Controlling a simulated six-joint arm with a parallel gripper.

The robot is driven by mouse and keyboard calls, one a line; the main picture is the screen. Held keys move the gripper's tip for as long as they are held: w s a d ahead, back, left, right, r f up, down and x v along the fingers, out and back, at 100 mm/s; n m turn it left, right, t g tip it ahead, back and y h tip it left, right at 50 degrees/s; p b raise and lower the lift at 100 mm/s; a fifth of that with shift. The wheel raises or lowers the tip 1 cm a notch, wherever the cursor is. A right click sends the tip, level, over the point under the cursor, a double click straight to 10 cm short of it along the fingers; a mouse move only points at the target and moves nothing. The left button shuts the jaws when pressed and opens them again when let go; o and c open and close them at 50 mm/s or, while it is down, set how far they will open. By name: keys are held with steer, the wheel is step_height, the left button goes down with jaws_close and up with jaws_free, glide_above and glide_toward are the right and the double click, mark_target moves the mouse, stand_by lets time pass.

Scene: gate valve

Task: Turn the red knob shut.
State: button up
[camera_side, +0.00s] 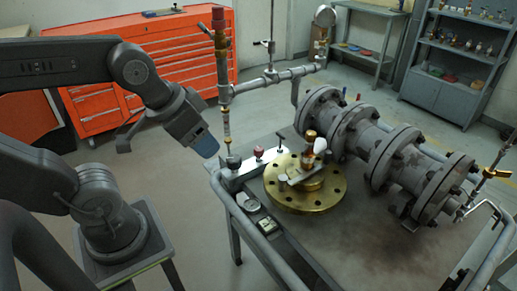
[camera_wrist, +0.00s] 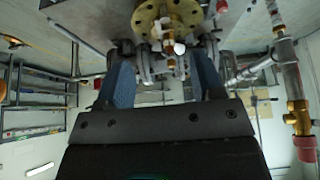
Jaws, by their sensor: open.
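A small red knob (camera_side: 258,150) stands on a pale strip at the table's left edge, between a dark knob (camera_side: 233,161) and a small black-topped lever (camera_side: 280,137). A larger red cap (camera_side: 218,14) tops the vertical pipe behind; a red end on a brass fitting also shows at the right of the wrist view (camera_wrist: 305,145). My gripper (camera_side: 205,145) is left of the small red knob and above it, tilted downward and apart from it. In the wrist view its two blue fingers (camera_wrist: 163,75) are spread with nothing held between them. I cannot make out the small red knob there.
A brass flange (camera_side: 310,197) with an upright valve lies right of the knobs. Large flanged pipes (camera_side: 375,150) fill the table's back right. The vertical pipe (camera_side: 224,90) rises close behind my gripper. A tubular rail (camera_side: 250,225) runs along the table's left edge.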

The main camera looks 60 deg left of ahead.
steer(key=w+a+r+n+g, duration=0.1)
steer(key=w+a+n+g, duration=0.15)
steer(key=w+n, duration=0.45)
steer(key=n+g, duration=0.3)
steer(key=n, duration=1.1)
glide_above(259, 148)
step_height(259, 148, down, 13)
step_height(259, 148, down, 13)
steer(key=shift+d+f, duration=0.15)
steer(key=shift+c, duration=0.2)
steer(key=c, duration=0.9)
